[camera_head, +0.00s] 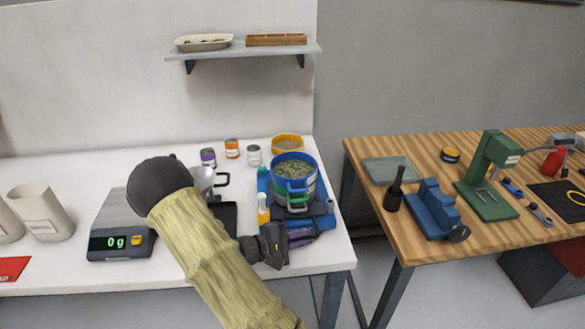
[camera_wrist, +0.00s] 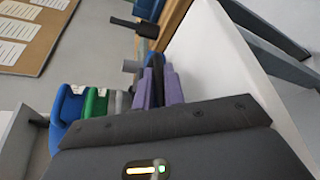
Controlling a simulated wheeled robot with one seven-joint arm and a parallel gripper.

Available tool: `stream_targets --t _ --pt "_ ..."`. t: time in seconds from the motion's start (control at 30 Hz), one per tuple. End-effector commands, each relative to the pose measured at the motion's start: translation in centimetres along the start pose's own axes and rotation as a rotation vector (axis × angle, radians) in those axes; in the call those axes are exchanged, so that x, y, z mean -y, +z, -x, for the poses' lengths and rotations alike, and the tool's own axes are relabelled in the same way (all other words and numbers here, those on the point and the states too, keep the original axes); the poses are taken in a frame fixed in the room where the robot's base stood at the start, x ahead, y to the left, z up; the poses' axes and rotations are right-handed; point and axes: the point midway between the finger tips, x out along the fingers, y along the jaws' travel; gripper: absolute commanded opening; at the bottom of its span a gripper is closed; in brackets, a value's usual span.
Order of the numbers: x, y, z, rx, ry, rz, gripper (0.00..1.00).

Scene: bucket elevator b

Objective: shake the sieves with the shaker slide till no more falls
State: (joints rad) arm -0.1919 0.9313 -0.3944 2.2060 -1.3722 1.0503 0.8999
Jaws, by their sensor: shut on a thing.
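The sieve stack (camera_head: 294,186) stands near the right end of the white bench, with blue and green rings and coarse greenish material in the open top sieve. In the wrist view the blue and green rims (camera_wrist: 95,103) show at the left. The stack sits on the shaker slide (camera_head: 302,232), a dark and blue fixture. My gripper (camera_head: 312,238) is low in front of the stack. In the wrist view its purple fingers (camera_wrist: 159,88) are shut on a dark part of the slide, mostly hidden between them. Lower sieve contents are hidden.
Bottles (camera_head: 263,208) stand close beside the slide. A gap separates the bench from the wooden table (camera_head: 420,165) with tools.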

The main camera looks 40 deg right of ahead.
Motion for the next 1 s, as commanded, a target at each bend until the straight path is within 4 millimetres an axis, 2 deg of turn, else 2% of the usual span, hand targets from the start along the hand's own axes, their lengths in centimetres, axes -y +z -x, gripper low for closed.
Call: stream_targets --t 0.4,0.67,0.7,0.9,0.93,1.0 --pt "-1.9 -2.5 -1.1 -0.001 0.001 -0.002 0.00" --pt "-2.0 -2.6 -1.1 -0.001 0.001 0.000 0.00" --pt "-2.0 -2.6 -1.1 -0.001 0.001 0.000 0.19" --pt "-2.0 -2.6 -1.1 -0.001 0.001 0.000 0.58" --pt "-2.0 -2.6 -1.1 -0.001 0.001 0.000 0.64" --pt "-1.9 -2.5 -1.1 -0.001 0.001 0.000 0.64"
